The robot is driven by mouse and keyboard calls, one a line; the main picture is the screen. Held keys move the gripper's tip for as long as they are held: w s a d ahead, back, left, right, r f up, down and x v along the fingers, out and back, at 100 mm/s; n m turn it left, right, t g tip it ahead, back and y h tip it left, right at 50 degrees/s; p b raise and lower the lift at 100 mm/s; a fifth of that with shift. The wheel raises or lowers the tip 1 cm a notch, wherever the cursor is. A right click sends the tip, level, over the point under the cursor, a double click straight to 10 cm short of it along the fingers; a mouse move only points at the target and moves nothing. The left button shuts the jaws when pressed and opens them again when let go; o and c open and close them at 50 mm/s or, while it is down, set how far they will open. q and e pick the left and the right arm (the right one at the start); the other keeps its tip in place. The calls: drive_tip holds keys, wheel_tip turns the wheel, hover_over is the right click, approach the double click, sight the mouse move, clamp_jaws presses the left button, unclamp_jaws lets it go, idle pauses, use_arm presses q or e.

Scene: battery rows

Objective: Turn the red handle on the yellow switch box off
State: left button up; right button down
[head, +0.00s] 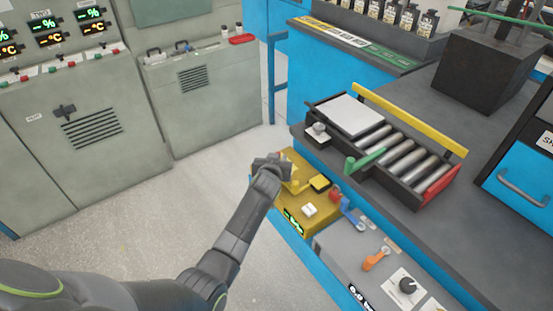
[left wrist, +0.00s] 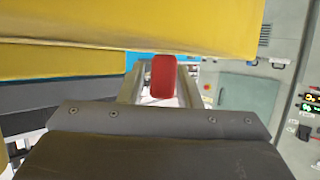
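The yellow switch box (head: 291,214) is mounted low on the blue bench front, near the middle of the head view. My left gripper (head: 285,172) is over its far left end, and my arm hides part of the box. In the left wrist view, the red handle (left wrist: 163,77) stands between the two fingers of my left gripper (left wrist: 160,82). Narrow gaps seem to show beside it, so the fingers look open around it; contact is hard to judge. The yellow surface (left wrist: 160,28) fills the top of that view. My right gripper is not in view.
A red knob (head: 335,195) and blue lever (head: 351,212) are at the box's right end. A grey panel (head: 340,246) with an orange handle (head: 374,261) is nearby. A roller tray (head: 400,153) stands on the bench above. The floor (head: 150,220) at left is clear.

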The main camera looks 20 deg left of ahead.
use_arm(q)
drive_tip(key=shift+o, duration=0.6)
drive_tip(key=shift+r, duration=0.1)
drive_tip(key=shift+s+r+p, duration=0.25)
drive_tip(key=shift+s+p, duration=0.1)
drive_tip(key=shift+p, duration=0.25)
drive_tip(key=p+v, duration=1.2)
drive_tip(key=v, duration=0.4)
drive_tip(key=shift+s+d+p, duration=0.15)
drive_tip(key=shift+s+p, duration=0.1)
drive_tip(key=shift+p, duration=0.1)
